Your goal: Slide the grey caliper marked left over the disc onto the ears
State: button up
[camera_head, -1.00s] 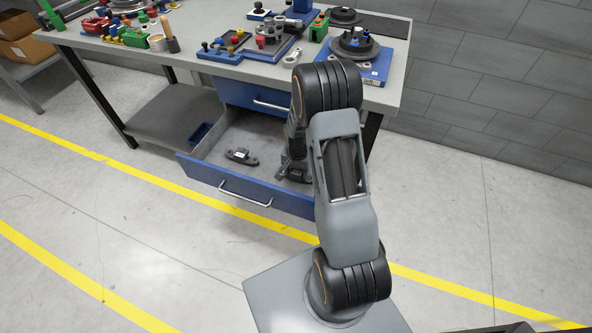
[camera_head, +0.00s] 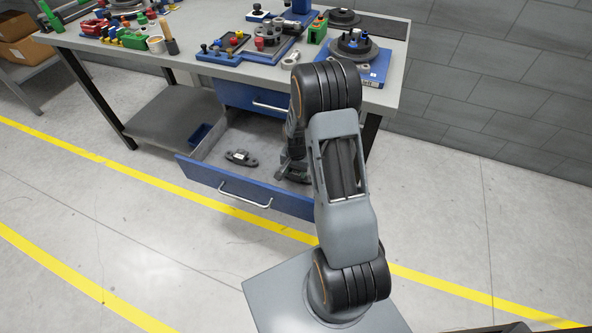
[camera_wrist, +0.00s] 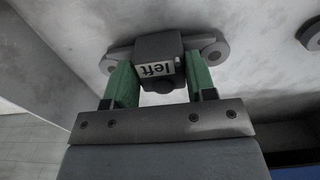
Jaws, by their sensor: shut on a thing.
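The grey caliper marked left (camera_wrist: 158,47) shows in the wrist view, with its white "left" label upside down and a round-ended lug on each side. My gripper (camera_wrist: 160,85) has its two green fingers on either side of the caliper's body and is shut on it. The caliper is in the open drawer; I cannot tell whether it touches the drawer floor. The disc (camera_head: 354,45) is on the blue fixture (camera_head: 372,71) at the bench's right end. The ears are too small to make out.
A second dark caliper (camera_head: 241,158) lies in the open drawer (camera_head: 215,145), left of my arm; its edge shows in the wrist view (camera_wrist: 312,34). A small blue bin (camera_head: 200,133) is at the drawer's left. The bench (camera_head: 180,55) above carries several tools and parts.

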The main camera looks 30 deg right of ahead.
aim_at(296, 171)
jog(key=shift+r+p, duration=0.45)
jog(key=shift+r, duration=0.35)
jog(key=shift+r, duration=0.1)
jog(key=shift+r+p, duration=1)
jog(key=shift+r, duration=0.35)
